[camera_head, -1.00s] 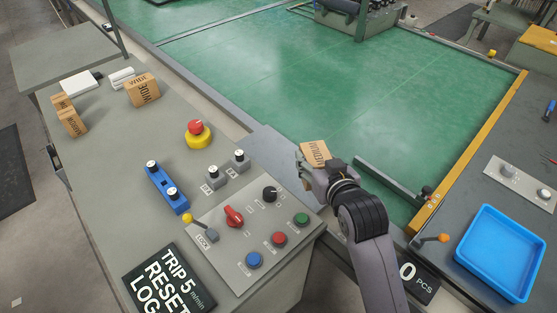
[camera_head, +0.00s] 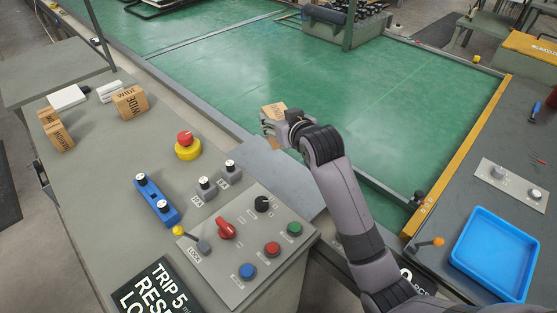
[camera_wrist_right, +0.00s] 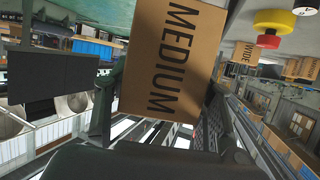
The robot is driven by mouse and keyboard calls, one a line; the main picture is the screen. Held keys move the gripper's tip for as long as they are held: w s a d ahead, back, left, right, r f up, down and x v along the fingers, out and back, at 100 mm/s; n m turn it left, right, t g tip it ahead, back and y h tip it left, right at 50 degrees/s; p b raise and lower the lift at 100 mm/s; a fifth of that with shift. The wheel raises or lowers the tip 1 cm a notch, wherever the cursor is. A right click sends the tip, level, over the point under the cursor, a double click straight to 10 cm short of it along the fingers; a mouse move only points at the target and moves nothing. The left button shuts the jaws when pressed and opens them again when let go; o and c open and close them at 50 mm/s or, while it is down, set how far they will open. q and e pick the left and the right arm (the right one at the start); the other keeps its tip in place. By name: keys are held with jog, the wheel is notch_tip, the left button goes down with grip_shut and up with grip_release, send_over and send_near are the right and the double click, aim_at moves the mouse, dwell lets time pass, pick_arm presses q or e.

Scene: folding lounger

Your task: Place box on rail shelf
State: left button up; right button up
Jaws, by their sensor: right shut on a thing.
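A brown box (camera_head: 274,109) shows just past my right gripper (camera_head: 272,125) in the head view, above the near edge of the green surface. In the right wrist view the same box (camera_wrist_right: 176,50) reads MEDIUM and sits between the two fingers, which are shut on it. The box looks tilted in that view. A grey metal ledge (camera_head: 262,165) lies below the gripper, beside the console; I cannot tell if it is the rail shelf. My left gripper is not in view.
The console (camera_head: 105,160) on the left bears a WIDE box (camera_head: 130,102), more brown boxes (camera_head: 58,135), a red and yellow emergency button (camera_head: 187,146), a blue switch block (camera_head: 156,199) and several knobs. A blue tray (camera_head: 498,255) lies on the right table. The green surface (camera_head: 290,75) is largely clear.

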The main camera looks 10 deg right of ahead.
notch_tip(320, 180, down, 13)
jog(key=shift+f, duration=0.15)
jog(key=shift+f, duration=0.1)
dwell(0.3)
jog(key=o, duration=1.3)
jog(key=v, duration=1.2)
